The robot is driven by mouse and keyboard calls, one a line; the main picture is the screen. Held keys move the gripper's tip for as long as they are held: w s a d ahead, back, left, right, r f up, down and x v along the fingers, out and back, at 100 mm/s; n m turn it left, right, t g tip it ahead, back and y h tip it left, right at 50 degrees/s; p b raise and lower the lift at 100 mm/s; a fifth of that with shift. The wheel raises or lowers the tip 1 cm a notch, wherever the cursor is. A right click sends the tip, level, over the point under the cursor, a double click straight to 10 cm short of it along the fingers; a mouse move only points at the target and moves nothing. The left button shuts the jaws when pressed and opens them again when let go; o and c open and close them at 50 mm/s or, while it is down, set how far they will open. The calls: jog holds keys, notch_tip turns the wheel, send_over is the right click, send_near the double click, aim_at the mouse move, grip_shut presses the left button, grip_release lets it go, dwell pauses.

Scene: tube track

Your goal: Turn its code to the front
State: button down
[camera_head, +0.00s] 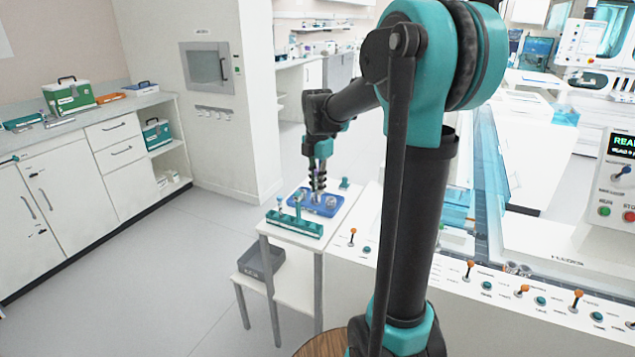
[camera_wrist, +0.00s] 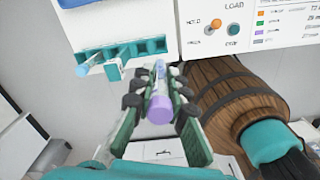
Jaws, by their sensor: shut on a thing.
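My gripper (camera_wrist: 158,88) is shut on a tube (camera_wrist: 160,109) with a purple end that points toward the wrist camera. The tube lies between the dark finger pads. In the head view my gripper (camera_head: 318,182) points down above the blue tray (camera_head: 338,207) on the white side table, and the tube is too small to tell there.
A teal rack (camera_head: 294,226) stands on the table in front of the tray; in the wrist view it (camera_wrist: 120,50) holds a tube with a light blue end (camera_wrist: 82,70). A white panel with levers (camera_head: 450,290) runs to the right. A wooden barrel (camera_wrist: 235,100) stands right of my gripper.

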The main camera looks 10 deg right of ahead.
jog(key=shift+f, duration=6.2)
jog(key=n, duration=0.7)
jog(key=shift+f, duration=0.1)
jog(key=c, duration=1.4)
grip_release()
jog(key=shift+c, duration=0.2)
